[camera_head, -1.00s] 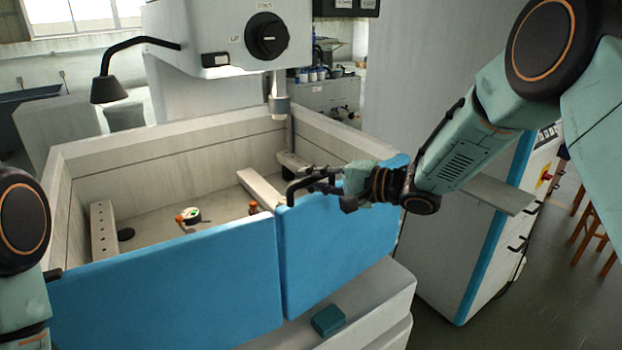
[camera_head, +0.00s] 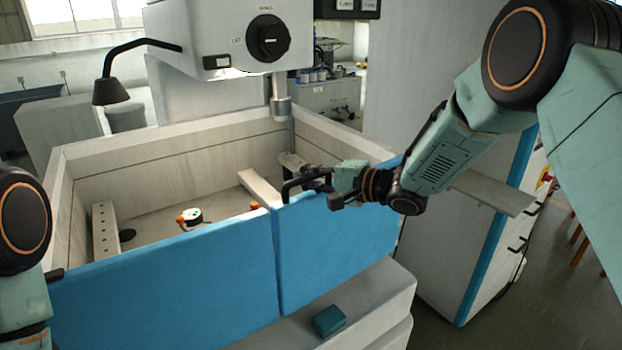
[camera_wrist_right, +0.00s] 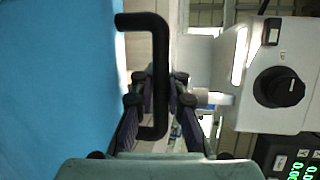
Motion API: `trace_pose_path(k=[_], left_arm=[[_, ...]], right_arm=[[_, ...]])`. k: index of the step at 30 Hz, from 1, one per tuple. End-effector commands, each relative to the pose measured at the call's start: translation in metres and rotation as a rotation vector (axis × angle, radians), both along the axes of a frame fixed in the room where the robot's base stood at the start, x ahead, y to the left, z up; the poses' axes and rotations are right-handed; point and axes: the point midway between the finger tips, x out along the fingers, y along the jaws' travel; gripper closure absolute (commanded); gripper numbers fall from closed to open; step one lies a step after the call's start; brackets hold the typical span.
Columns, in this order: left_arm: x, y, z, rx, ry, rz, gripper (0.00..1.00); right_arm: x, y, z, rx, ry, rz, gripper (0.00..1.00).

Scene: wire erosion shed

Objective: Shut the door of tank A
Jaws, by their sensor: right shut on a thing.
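The tank (camera_head: 160,150) is an open-topped pale box with two blue front panels; I see no letter on it. The right panel is the door (camera_head: 335,240), with a black bar handle (camera_head: 290,186) at its upper left. The door's left edge stands close beside the fixed blue panel (camera_head: 165,285), with a thin dark seam between. My right gripper (camera_head: 318,184) is shut on the handle. In the right wrist view the fingers close around the handle (camera_wrist_right: 160,75), beside the blue door face (camera_wrist_right: 55,80). Only links of my left arm show; its gripper is out of view.
A teal block (camera_head: 329,320) lies on the ledge below the door. A machine head (camera_head: 235,35) hangs over the tank. A cabinet (camera_head: 490,235) stands to the right. Clamping rails and small orange-handled parts (camera_head: 192,217) lie inside the tank.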

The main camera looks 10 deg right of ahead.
Motion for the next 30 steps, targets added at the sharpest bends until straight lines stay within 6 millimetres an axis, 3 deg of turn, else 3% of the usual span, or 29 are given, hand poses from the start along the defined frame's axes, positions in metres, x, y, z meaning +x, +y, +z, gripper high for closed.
trace_pose_path(k=[3,12,13,18,30], left_arm=[[0.0000,0.0000,0.0028,0.000,0.000,0.000,0.60],[0.0000,0.0000,0.0024,0.000,0.000,0.000,0.60],[0.0000,0.0000,0.0024,0.000,0.000,0.000,0.60],[0.0000,0.0000,0.0024,0.000,0.000,0.000,0.60],[0.0001,0.0000,0.0023,0.000,0.000,0.000,0.60]], right_arm=[[0.0089,0.0033,0.0053,0.003,-0.009,-0.023,1.00],[0.0105,0.0032,0.0052,0.006,-0.010,-0.031,1.00],[0.0104,0.0031,0.0052,0.006,-0.010,-0.031,0.89],[0.0101,0.0034,0.0048,0.005,-0.010,-0.030,0.76],[0.0039,-0.0022,0.0048,0.004,-0.005,-0.030,0.76]])
